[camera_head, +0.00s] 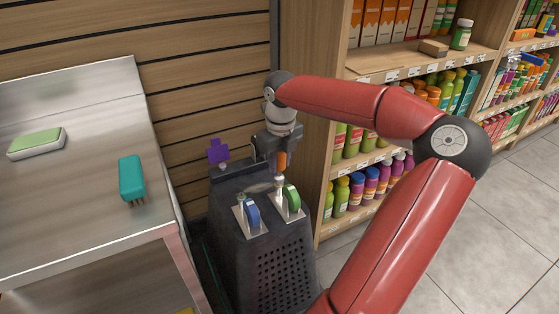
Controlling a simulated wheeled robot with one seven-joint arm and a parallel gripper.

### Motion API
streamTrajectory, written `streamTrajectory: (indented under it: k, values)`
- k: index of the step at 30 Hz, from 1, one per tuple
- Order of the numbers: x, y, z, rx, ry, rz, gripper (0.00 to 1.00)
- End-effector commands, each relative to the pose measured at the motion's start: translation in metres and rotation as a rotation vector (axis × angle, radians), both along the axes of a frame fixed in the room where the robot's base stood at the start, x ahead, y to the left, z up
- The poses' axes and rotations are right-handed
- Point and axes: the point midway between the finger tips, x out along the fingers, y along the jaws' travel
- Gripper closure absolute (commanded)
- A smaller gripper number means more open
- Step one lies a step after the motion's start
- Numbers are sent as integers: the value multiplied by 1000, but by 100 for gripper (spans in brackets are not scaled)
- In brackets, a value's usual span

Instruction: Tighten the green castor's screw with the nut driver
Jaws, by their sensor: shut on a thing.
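The green castor (291,198) is mounted on a pale plate on top of a dark perforated stand. My gripper (277,163) points down above it and is shut on the nut driver (282,160), of which an orange handle shows. The driver's lower end is close above the back of the green castor's plate. I cannot tell whether it touches the screw, which is too small and partly hidden to make out. A blue castor (252,214) stands to the left on its own plate.
The dark stand (275,265) has a purple knob-like piece (218,151) at its back left. A steel table (75,225) on the left bears a teal brush (132,178) and a green-and-white block (37,142). Stocked shelves (335,215) stand close on the right.

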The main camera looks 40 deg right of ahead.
Motion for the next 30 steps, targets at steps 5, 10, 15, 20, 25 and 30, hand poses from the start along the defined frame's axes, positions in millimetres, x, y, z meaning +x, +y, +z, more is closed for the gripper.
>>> streamTrajectory:
  k: [5,10,15,20,25,30]
  values:
    - [0,0,1,-3,-1,14,100]
    - [0,0,0,-2,-1,16,100]
    - [1,1,-1,3,-2,83,100]
    - [1,2,-1,-2,-2,164,100]
    - [1,2,0,-8,-1,236,100]
    - [0,0,0,-16,3,263,100]
